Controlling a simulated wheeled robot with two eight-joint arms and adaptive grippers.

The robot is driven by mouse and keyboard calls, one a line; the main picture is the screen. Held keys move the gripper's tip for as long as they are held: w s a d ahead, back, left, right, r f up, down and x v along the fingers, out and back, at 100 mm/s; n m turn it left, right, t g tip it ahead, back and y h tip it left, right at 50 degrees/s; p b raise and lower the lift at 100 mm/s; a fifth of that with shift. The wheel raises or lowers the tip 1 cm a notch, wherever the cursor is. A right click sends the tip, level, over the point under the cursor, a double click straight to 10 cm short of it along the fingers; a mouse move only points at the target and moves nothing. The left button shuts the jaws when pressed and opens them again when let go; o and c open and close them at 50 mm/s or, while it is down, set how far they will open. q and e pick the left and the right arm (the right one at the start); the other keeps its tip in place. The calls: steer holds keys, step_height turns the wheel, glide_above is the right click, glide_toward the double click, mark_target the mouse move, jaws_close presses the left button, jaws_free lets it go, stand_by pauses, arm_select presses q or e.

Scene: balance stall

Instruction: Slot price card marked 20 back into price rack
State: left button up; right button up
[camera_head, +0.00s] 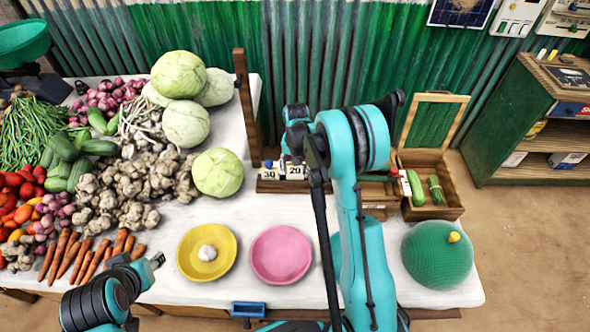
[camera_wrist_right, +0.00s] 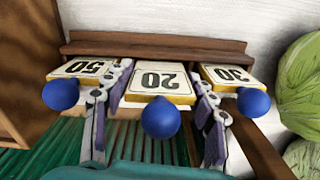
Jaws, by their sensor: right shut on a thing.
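The price card marked 20 (camera_wrist_right: 160,82) is white with a yellow edge and a blue knob. It shows in the head view (camera_head: 294,172) at the wooden price rack (camera_wrist_right: 160,45). My right gripper (camera_wrist_right: 161,88) has a finger on each side of this card and is shut on it. The card is between the card marked 50 (camera_wrist_right: 84,67) and the card marked 30 (camera_wrist_right: 228,74), upside down in the wrist view. Whether its lower edge is seated is hidden. My left gripper (camera_head: 153,261) is low at left, away from the rack; its jaw opening is unclear.
A brown post (camera_head: 243,95) stands left of the rack. A yellow plate (camera_head: 184,262), a pink plate (camera_head: 281,255) and a green dome (camera_head: 437,254) are in front. Cabbages (camera_head: 218,172) and other vegetables fill the left.

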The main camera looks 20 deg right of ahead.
steer(key=r+p, duration=0.1)
steer(key=r, duration=0.1)
steer(key=r+p, duration=0.1)
steer(key=r, duration=0.1)
steer(key=r+p, duration=0.1)
steer(key=r, duration=0.1)
steer(key=shift+s+a+r, duration=0.25)
steer(key=shift+a+r, duration=0.05)
steer(key=shift+r, duration=0.05)
steer(key=s+a+f+n+b, duration=0.35)
steer(key=s+a+n, duration=0.35)
steer(key=s+a, duration=0.4)
steer(key=w+d+m, duration=0.2)
steer(key=w+d, duration=0.1)
steer(key=w+d+r+m+p, duration=0.1)
steer(key=w+d+m, duration=0.1)
steer(key=w+d, duration=0.2)
steer(key=w+d+r+m+p, duration=0.1)
steer(key=w+d+m, duration=0.1)
steer(key=w+d, duration=0.2)
steer(key=shift+r+m, duration=0.15)
steer(key=shift+m, duration=0.15)
steer(key=shift+w+d+f+m, duration=0.25)
steer(key=shift+w+d+m, duration=0.05)
steer(key=shift+d, duration=0.1)
step_height(320, 180, down, 6)
steer(key=b, duration=0.3)
steer(key=shift+s+a, duration=0.1)
steer(key=shift+f, duration=0.4)
steer(key=shift+r, duration=0.1)
